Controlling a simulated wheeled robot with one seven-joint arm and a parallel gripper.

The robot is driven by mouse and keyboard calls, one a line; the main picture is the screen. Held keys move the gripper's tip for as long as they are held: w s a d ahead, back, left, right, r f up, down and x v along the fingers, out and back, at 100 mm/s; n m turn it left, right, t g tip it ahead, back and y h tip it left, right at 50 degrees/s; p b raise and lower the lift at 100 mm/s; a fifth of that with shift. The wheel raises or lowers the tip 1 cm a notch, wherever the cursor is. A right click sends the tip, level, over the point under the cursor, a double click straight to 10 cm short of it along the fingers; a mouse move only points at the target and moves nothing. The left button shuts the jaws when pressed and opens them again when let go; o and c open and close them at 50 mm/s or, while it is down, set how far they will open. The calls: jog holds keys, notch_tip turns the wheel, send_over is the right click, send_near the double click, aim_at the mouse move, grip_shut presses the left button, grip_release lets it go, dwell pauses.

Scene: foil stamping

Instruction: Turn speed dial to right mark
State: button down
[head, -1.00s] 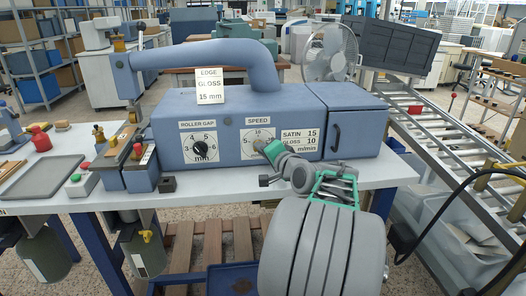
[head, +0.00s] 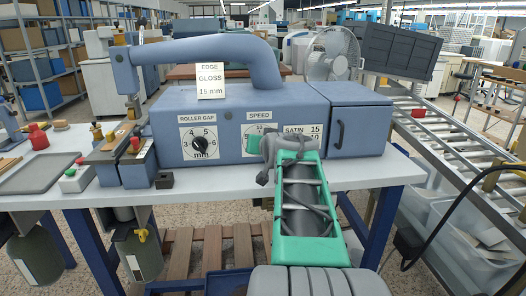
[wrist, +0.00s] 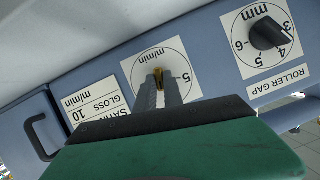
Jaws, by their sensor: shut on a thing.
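The blue machine (head: 240,110) has a white SPEED dial plate (head: 251,131) on its front, now largely hidden behind my arm in the head view. In the wrist view, which is upside down, the speed dial plate (wrist: 142,62) shows a 5 and "m/min". My gripper (wrist: 159,78) is shut on the speed dial's small brass-coloured knob (wrist: 158,73), one dark finger on each side. The knob's pointer and the right mark are hidden, so I cannot tell the dial's setting.
The ROLLER GAP dial (head: 199,144) with its black knob sits left of the speed dial. The settings label (wrist: 94,105) and the machine's door handle (wrist: 42,137) are on the other side. A bench (head: 345,172) lies below the machine; a roller conveyor (head: 455,155) stands to the right.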

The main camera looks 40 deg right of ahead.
jog(key=shift+f+n+g+h+b, duration=0.15)
jog(key=shift+n+g+h+b, duration=0.15)
jog(key=shift+n+b, duration=0.4)
jog(key=c, duration=1.5)
grip_release()
jog(key=shift+o, duration=0.2)
jog(key=v, duration=0.8)
